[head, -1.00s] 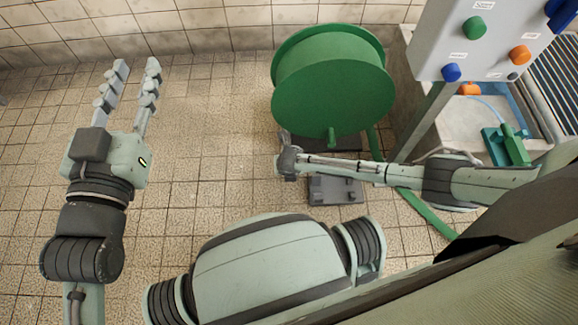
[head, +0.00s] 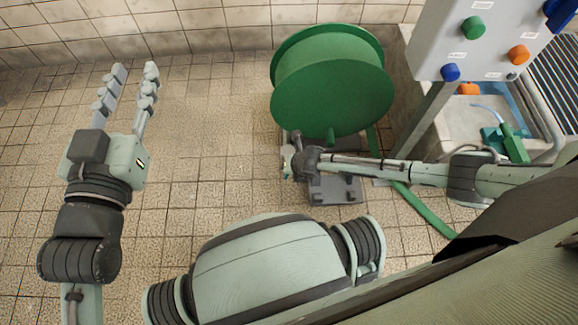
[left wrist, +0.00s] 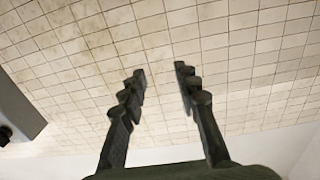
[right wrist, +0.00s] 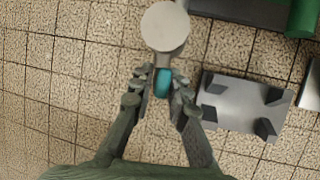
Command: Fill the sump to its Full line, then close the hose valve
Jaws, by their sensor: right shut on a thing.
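The sump (head: 452,125) is a grey concrete basin at the right of the head view. A green nozzle (head: 515,148) sits at its rim, and a thin pale-blue curved streak (head: 488,108) runs from it into the basin. The water level and Full line cannot be read. My right gripper (right wrist: 162,84) is shut on a teal handle (right wrist: 163,76) just below a round grey disc (right wrist: 165,27); I cannot tell whether this is the hose valve. In the head view the right gripper is by the reel base, partly hidden. My left gripper (head: 135,70) is open and empty above the floor.
A green hose reel (head: 330,85) stands in front of the right gripper, with a green hose (head: 425,210) along the floor. A grey pegged plate (head: 336,190) lies beside the right gripper. A control box (head: 485,50) with coloured knobs overhangs the sump. Floor at left is clear.

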